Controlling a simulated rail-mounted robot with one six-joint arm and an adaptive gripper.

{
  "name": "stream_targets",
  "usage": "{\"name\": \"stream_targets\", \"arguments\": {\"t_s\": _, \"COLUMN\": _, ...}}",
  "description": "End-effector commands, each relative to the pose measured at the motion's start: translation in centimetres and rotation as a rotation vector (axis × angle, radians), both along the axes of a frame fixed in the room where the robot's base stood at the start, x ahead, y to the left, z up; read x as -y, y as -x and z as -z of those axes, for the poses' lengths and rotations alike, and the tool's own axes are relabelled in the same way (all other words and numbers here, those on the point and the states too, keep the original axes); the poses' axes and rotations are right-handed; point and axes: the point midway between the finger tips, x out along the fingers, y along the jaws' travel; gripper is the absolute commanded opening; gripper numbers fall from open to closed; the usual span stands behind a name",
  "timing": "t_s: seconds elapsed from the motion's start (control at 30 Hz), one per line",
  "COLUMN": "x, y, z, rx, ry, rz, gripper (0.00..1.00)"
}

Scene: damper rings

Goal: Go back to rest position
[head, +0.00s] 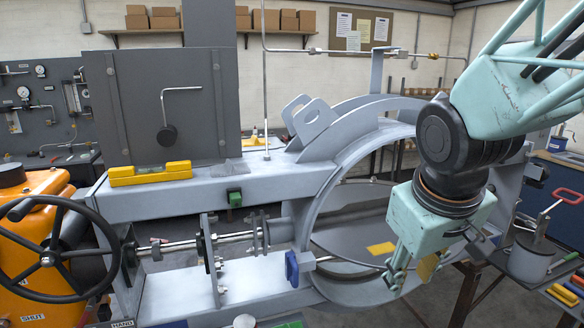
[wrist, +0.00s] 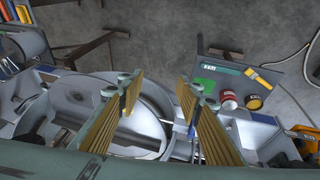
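My gripper (head: 410,274) hangs from my pale green arm, fingers pointing down, in front of the right side of a large grey damper ring (head: 318,205). In the wrist view my gripper (wrist: 158,95) shows two yellow-padded fingers spread well apart, with nothing between them. The ring housing lies below and beyond the fingers there. Part of the ring's right side is hidden behind my arm in the head view. A yellow plate (head: 381,248) shows inside the ring opening.
A black handwheel (head: 48,262) on an orange unit stands at left. A blue handle (head: 292,268) sticks up near the ring. A grey pot with a red handle (head: 530,262) stands at right. Cans (wrist: 228,101) show in the wrist view.

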Motion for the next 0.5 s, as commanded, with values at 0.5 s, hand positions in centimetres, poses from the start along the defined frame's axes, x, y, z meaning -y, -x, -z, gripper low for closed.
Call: {"name": "stream_targets", "arguments": {"t_s": 0.5, "x": 0.1, "y": 8.0, "z": -2.3, "rx": 0.007, "ry": -0.066, "rz": 0.122, "gripper": 0.32}}
